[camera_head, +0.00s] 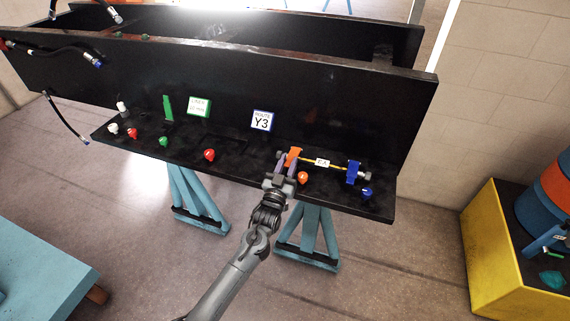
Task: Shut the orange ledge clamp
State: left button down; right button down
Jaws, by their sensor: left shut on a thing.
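The orange ledge clamp (294,152) stands on the black ledge (240,162), at the left end of a yellow hose (340,168). My left gripper (287,162) reaches up from below and is shut on the orange clamp. The fingers cover its lower part, so I cannot tell how far the clamp is closed. A blue clamp (353,172) stands at the hose's right end. My right gripper is not in view.
An orange knob (302,178) sits close by my left gripper, and a blue knob (367,193) is further right. Red (209,155), green and white knobs line the ledge leftward. The black wall (340,125) rises behind. A yellow crate (490,255) stands at the right.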

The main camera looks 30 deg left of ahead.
pick_arm(q)
jog(key=shift+f, duration=0.35)
jog(key=c, duration=0.9)
grip_release()
jog(key=shift+s, duration=0.1)
jog(key=shift+r, duration=0.15)
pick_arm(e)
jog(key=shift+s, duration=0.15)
pick_arm(q)
jog(key=shift+r, duration=0.1)
